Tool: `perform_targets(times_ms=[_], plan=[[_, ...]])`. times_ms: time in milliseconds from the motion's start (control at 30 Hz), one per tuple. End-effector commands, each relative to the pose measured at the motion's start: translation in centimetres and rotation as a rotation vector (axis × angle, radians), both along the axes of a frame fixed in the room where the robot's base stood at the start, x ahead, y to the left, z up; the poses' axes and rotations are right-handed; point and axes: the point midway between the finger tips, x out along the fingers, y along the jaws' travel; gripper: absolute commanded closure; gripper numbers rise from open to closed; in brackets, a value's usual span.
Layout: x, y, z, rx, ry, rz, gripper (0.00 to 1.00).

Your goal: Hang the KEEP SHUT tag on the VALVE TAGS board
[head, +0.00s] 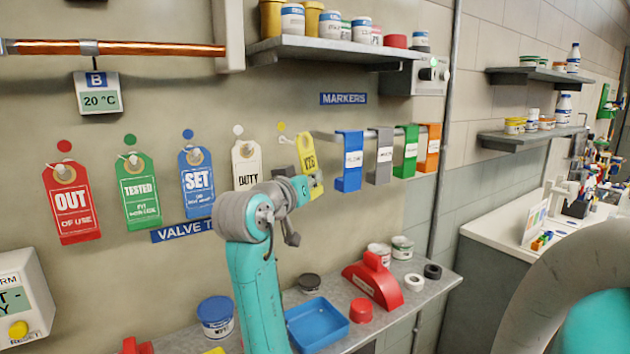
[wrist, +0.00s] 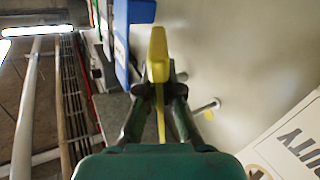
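My gripper (head: 301,187) is shut on a yellow tag (head: 308,152), held tilted in front of the wall; only part of its dark lettering shows, too little to read. In the wrist view the tag (wrist: 158,60) stands edge-on between the fingers of my gripper (wrist: 160,90). An empty peg (wrist: 208,107) sticks out of the wall beside the right finger, apart from the tag. In the head view a yellow dot (head: 281,126) marks the wall, left of the held tag. The VALVE TAGS sign (head: 180,231) is partly hidden by my arm.
Red OUT OF USE (head: 71,205), green TESTED (head: 139,190), blue SET (head: 196,185) and white DUTY (head: 245,165) tags hang in a row to the left. A rail of colored markers, including a blue one (head: 348,165), is close on the right. A cluttered shelf holds a blue tray (head: 317,324) below.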

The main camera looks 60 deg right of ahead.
Motion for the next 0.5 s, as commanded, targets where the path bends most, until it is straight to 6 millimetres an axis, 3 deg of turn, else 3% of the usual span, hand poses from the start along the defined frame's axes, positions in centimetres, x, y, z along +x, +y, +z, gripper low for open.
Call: perform_targets(times_ms=[500], plan=[[2.3,-1.4,-0.3,0.000,0.002,0.000,1.00]])
